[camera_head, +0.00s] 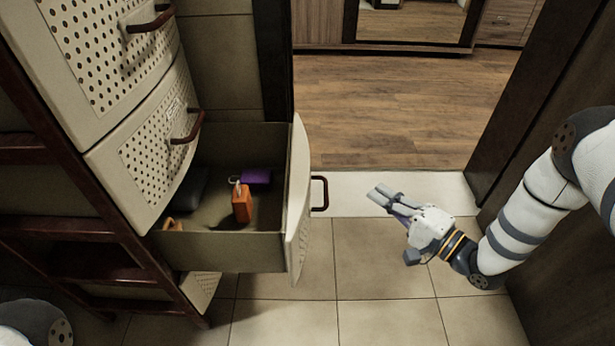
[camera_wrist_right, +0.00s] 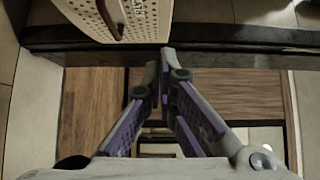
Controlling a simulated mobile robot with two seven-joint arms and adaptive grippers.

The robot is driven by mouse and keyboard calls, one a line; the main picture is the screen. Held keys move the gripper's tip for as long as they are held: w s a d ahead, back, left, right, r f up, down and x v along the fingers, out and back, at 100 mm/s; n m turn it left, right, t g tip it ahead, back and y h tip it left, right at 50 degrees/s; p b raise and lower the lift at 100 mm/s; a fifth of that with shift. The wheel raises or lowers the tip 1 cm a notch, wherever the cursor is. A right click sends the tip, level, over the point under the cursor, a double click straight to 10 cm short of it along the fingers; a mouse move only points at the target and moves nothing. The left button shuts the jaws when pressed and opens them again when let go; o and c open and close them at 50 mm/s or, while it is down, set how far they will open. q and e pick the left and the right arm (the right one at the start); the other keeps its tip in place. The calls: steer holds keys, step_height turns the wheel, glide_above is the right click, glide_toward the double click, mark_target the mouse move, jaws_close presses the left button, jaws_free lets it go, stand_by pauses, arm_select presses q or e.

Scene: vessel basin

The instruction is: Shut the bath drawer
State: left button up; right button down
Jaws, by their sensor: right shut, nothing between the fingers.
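The bath drawer (camera_head: 298,200) is pulled far out of the beige cabinet in the head view. Its curved front faces right and carries a dark red handle (camera_head: 321,193). Inside lie an orange item (camera_head: 241,204), a purple item (camera_head: 257,177) and a dark item at the back left. My right gripper (camera_head: 380,194) is to the right of the handle, apart from it. Its fingers are shut and empty. The fingers also show in the right wrist view (camera_wrist_right: 166,75), tips together. My left gripper is out of view; only a bit of my left arm shows at the lower left.
Two perforated drawers (camera_head: 155,140) with dark red handles sit above, close to the cabinet. A dark red wooden frame (camera_head: 75,255) stands at the left. A dark door jamb (camera_head: 540,90) rises at the right. The tiled floor (camera_head: 385,262) between the drawer and my right arm is clear.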

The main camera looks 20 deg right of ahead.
steer(key=b, duration=0.2)
glide_above(326, 195)
steer(key=s+d, duration=0.2)
steer(key=d, duration=0.2)
steer(key=a, duration=0.1)
steer(key=w+a, duration=0.1)
steer(key=a, duration=0.1)
steer(key=shift+w+a+r, duration=0.2)
steer(key=shift+w+r, duration=0.15)
steer(key=shift+w, duration=0.05)
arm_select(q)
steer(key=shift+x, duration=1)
arm_select(e)
steer(key=shift+w+a, duration=0.1)
steer(key=shift+a, duration=0.15)
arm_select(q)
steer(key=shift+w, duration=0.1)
